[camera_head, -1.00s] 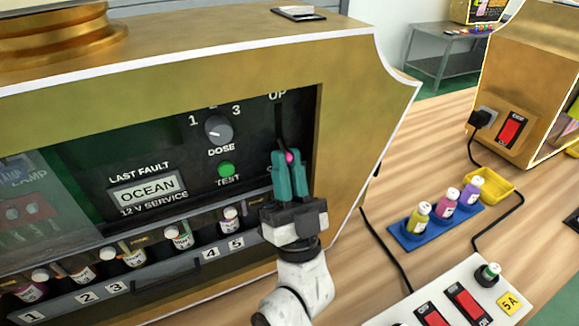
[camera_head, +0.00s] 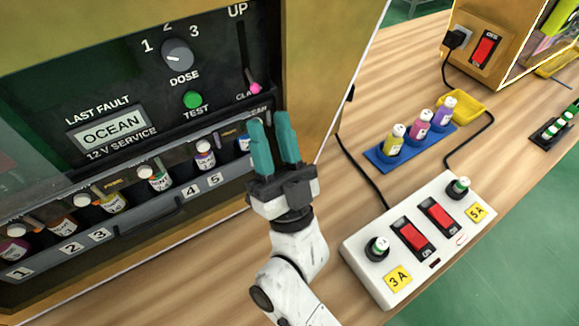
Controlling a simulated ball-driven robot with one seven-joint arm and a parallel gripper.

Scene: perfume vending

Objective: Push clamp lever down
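The clamp lever is a thin stem with a pink knob (camera_head: 256,88) at the bottom of its vertical slot (camera_head: 242,45) on the dark panel. "UP" is printed above the slot, and a partly hidden label beginning "CLA" is beside the knob. My gripper (camera_head: 270,118) has two teal fingers, spread apart with a gap and nothing visible between them. It is below the knob and apart from it in the picture, in front of the lower right of the panel. The fingers hide part of the bottle rack.
The dose dial (camera_head: 177,55), green test button (camera_head: 193,100) and bottle rack (camera_head: 130,232) are left of the gripper. A power strip (camera_head: 368,255) with red switches is at right. A blue tray (camera_head: 378,160) of bottles and a yellow dish (camera_head: 462,105) stand behind it.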

